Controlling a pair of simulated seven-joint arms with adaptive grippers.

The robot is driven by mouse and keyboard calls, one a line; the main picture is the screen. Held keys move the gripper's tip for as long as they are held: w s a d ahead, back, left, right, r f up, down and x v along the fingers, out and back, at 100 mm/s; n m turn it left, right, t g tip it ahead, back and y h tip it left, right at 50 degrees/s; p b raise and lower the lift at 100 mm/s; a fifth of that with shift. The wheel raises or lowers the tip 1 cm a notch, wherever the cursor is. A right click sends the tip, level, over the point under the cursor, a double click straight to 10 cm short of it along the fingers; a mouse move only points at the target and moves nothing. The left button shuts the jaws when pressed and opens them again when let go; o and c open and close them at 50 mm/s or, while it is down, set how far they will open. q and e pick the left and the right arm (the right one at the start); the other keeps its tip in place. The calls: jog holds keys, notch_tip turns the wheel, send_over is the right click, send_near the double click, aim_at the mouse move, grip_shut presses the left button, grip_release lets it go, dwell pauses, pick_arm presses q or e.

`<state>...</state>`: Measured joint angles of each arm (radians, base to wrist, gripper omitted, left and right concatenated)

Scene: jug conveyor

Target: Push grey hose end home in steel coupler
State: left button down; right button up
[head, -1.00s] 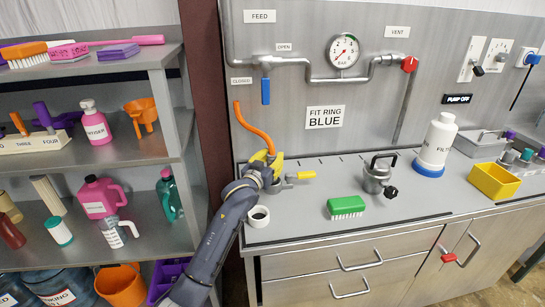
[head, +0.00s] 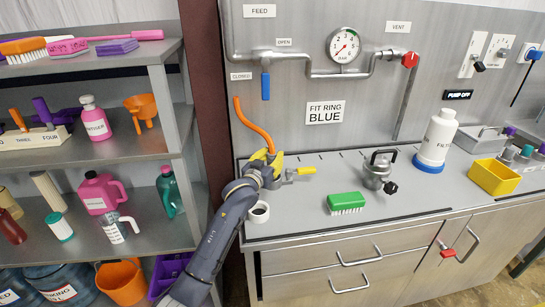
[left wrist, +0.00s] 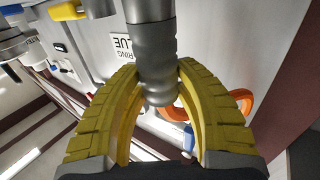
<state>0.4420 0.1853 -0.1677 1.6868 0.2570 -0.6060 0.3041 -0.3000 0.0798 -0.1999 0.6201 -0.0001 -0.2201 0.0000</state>
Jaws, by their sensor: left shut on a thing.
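My left gripper (head: 268,158) has yellow fingers and stands at the left end of the counter. In the left wrist view its fingers (left wrist: 158,66) are shut around the ringed grey hose end (left wrist: 157,74). The orange hose (head: 254,124) arches from the wall to the gripper, and part of it shows beyond the fingers in the left wrist view (left wrist: 236,108). The smooth steel coupler (left wrist: 150,12) is in line with the hose end and appears to meet it; how deep the end sits, I cannot tell. In the head view my gripper mostly hides the joint. My right gripper is out of view.
A yellow-handled valve (head: 305,171) is just right of my gripper. A white ring-like cup (head: 258,212) stands close to my forearm. A loaded shelf (head: 165,55) is left.

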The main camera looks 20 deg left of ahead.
pick_arm(q)
jog(key=shift+r, duration=1.2)
jog(key=shift+f, duration=2.05)
dwell(1.0)
jog(key=c, duration=0.9)
grip_release()
jog(key=shift+d, duration=0.1)
jog(key=shift+f, duration=0.1)
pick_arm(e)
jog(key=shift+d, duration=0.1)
